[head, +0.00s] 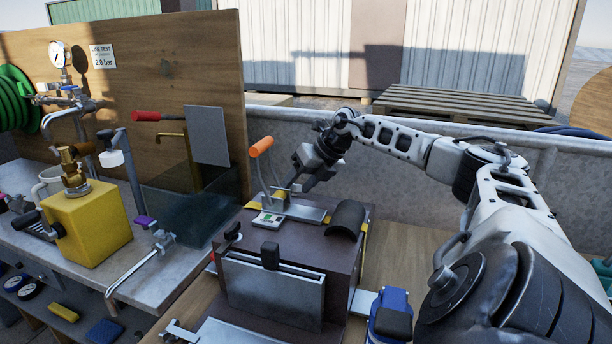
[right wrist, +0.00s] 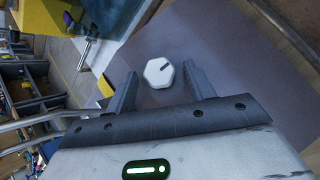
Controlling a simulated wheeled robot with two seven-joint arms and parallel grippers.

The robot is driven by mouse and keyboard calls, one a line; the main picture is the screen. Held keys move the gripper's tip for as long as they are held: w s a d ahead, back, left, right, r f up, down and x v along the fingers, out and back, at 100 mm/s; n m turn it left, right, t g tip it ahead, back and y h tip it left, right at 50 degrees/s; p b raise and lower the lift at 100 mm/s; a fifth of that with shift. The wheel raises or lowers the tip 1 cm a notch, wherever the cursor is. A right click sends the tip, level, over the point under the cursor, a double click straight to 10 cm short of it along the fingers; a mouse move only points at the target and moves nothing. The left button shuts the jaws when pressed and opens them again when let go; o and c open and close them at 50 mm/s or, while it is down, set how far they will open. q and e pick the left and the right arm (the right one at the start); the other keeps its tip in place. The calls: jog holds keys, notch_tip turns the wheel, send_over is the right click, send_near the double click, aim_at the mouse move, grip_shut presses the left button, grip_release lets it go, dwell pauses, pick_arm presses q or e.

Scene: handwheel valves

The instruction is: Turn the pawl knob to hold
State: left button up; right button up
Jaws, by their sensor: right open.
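The pawl knob (right wrist: 159,72) appears to be the white many-sided knob on a dark flat face in the right wrist view. A dark pointer line on it points to the upper right of that picture. My right gripper (head: 291,187) is open, with its fingers on either side of the knob; I cannot tell whether they touch it. In the head view the gripper is at the far side of the dark brown box (head: 248,241), and the knob cannot be made out there. My left gripper is not in view.
An orange-handled lever (head: 261,147) stands close left of the right gripper. A black curved cover (head: 346,218) sits on the box to its right. A yellow block (head: 92,223) with a brass fitting stands on the left bench. A wooden board (head: 215,60) rises behind that bench.

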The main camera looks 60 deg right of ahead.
jog(key=b+v, duration=0.2)
jog(key=v, duration=0.5)
jog(key=shift+s+d+r, duration=0.1)
jog(key=shift+s+d, duration=0.05)
pick_arm(q)
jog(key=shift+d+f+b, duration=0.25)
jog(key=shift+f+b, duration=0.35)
jog(key=shift+b, duration=0.1)
pick_arm(e)
jog(key=v, duration=0.8)
jog(key=shift+r, duration=0.25)
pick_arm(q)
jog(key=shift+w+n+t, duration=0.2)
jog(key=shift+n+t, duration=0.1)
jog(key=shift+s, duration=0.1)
pick_arm(e)
jog(key=shift+s, duration=0.1)
